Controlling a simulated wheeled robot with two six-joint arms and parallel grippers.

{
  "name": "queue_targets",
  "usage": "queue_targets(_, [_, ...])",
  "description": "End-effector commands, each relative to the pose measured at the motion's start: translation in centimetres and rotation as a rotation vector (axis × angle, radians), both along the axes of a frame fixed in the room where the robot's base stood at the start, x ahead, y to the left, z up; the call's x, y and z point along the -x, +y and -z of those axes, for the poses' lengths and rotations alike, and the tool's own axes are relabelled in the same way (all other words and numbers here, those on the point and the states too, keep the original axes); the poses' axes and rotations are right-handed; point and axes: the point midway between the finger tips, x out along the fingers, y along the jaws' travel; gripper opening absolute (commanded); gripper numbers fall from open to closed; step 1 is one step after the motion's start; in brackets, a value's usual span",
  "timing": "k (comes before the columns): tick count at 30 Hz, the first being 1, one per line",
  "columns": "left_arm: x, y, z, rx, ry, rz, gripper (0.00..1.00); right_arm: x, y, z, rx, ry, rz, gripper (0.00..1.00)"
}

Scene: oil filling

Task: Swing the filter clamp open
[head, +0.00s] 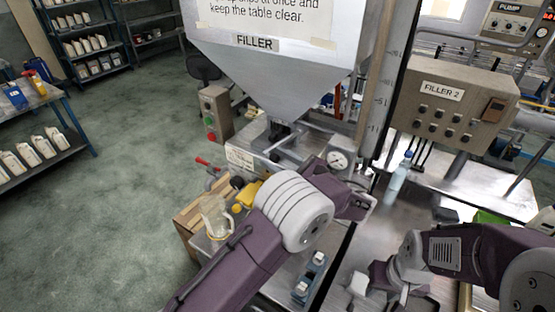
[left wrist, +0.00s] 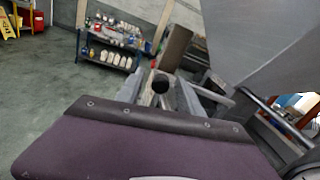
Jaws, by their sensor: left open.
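My left gripper (head: 355,201) is in front of the filler machine, right of the pressure gauge's lower edge, with its arm crossing the middle of the head view. In the left wrist view its fingers (left wrist: 158,94) are apart, and a dark round opening (left wrist: 161,84) shows between them. I cannot tell whether they touch anything. A grey bar (head: 285,150) runs beneath the hopper outlet. I cannot pick out the filter clamp for certain; my left arm hides part of this area. My right gripper (head: 385,287) is low over the metal table, its fingers unclear.
The filler hopper (head: 275,75) hangs above, with a gauge (head: 338,160) below it. A clear jug (head: 215,218) and yellow item (head: 247,194) are left of my arm. A bottle (head: 398,178) stands right.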

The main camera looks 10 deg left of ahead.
Motion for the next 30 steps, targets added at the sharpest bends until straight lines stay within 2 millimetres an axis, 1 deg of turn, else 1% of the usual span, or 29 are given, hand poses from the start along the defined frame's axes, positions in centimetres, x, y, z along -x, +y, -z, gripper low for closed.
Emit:
queue_targets(6, [0.0, -0.1, -0.1, -0.001, -0.001, 0.001, 0.43, 0.0, 0.0, 0.0, 0.0, 0.0, 0.0, 0.37])
queue_targets(8, [0.1, -0.4, 0.0, 0.0, -0.002, 0.002, 0.43, 0.0, 0.0, 0.2, 0.0, 0.0, 0.0, 0.37])
queue_targets(11, [0.8, -1.8, 0.2, 0.001, -0.004, 0.005, 0.43, 0.0, 0.0, 0.9, 0.0, 0.0, 0.0, 0.37])
queue_targets(15, [2.4, -4.7, 0.4, 0.001, -0.004, 0.006, 0.43, 0.0, 0.0, 1.8, 0.0, 0.0, 0.0, 0.37])
queue_targets(18, [3.3, -6.3, 0.3, 0.002, -0.002, 0.004, 0.43, 0.0, 0.0, 2.2, 0.0, 0.0, 0.0, 0.37])
queue_targets(21, [3.9, -7.4, 0.1, 0.001, -0.002, 0.003, 0.43, 0.0, 0.0, 2.4, 0.0, 0.0, 0.0, 0.37])
queue_targets(24, [4.3, -7.8, 0.0, 0.0, -0.001, 0.0, 0.43, 0.0, 0.0, 2.5, 0.0, 0.0, 0.0, 0.37])
queue_targets(30, [4.3, -7.9, 0.0, 0.0, -0.001, 0.0, 0.43, 0.0, 0.0, 2.4, 0.0, 0.0, 0.0, 0.37])
